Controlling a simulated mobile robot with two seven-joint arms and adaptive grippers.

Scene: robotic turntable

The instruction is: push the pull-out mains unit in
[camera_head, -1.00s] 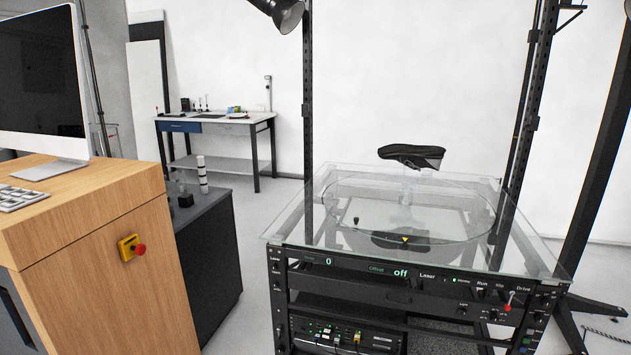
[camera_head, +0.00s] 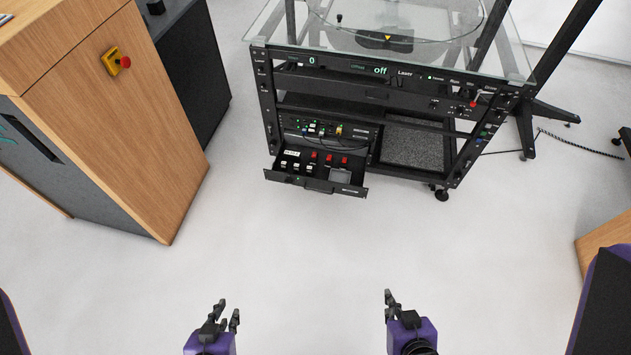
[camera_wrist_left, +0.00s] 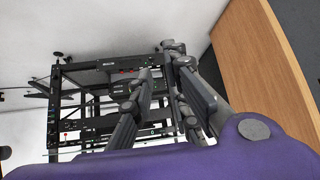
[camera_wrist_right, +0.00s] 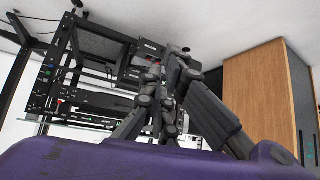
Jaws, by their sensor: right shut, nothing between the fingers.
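The pull-out mains unit (camera_head: 318,186) is a black drawer low in the rack's left half. It sticks out toward me, showing red and white switches on its top. It also shows upside down in the left wrist view (camera_wrist_left: 127,88). My left gripper (camera_head: 228,310) is open and empty at the bottom of the head view, well short of the unit. My right gripper (camera_head: 390,294) is shut with nothing in it, also well short of the unit and further right. Neither gripper touches anything.
The turntable rack (camera_head: 400,75) has a glass top (camera_head: 265,25) and a castor at its front right. A wooden desk (camera_head: 125,130) with a red emergency button (camera_head: 125,62) stands at left. The pale floor between my grippers and the rack is clear.

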